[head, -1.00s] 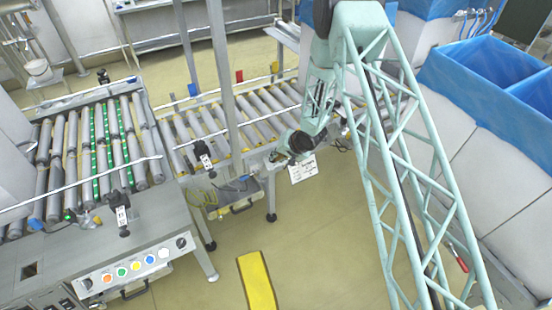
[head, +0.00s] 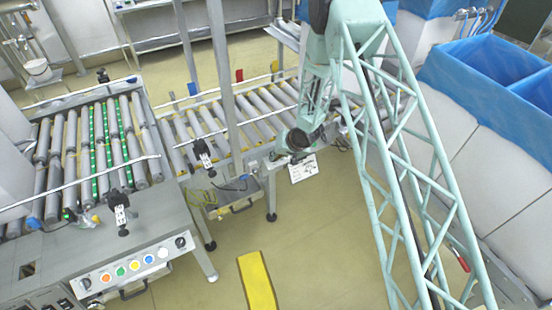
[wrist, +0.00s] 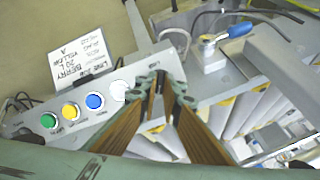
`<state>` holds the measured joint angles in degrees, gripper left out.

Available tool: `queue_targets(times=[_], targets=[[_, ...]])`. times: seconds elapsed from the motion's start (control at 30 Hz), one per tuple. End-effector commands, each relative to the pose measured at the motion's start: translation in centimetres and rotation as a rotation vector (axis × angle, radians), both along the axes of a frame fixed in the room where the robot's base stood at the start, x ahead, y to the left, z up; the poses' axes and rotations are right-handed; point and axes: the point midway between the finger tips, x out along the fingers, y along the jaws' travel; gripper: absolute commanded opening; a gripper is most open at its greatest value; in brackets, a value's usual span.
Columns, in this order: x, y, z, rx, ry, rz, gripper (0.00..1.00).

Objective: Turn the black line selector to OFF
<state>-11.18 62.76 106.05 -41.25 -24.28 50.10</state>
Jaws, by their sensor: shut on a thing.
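In the wrist view, a grey control panel (wrist: 30,121) carries a row of green (wrist: 48,120), yellow (wrist: 70,110), blue (wrist: 94,101) and white (wrist: 120,90) buttons. My gripper (wrist: 165,88) reaches the panel's end beside the white button, by a small printed label. Its fingers are closed on the black line selector there. They hide most of the knob, so I cannot read which way it points. In the head view my arm's wrist (head: 300,140) is beside the roller conveyor, and the fingers and this panel are not clearly visible.
A white placard (wrist: 80,48) stands behind the panel; it also shows in the head view (head: 304,168). A blue-handled valve (wrist: 228,35) and rollers (wrist: 240,110) lie beside the fingers. Another button panel (head: 130,270) is at lower left in the head view. Yellow floor is open between.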

Motion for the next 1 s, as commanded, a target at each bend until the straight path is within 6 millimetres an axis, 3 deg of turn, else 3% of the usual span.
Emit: queue_targets(times=[1.0], targets=[[-0.10, 0.22, -0.10, -0.281, -0.177, 0.378, 0.00]])
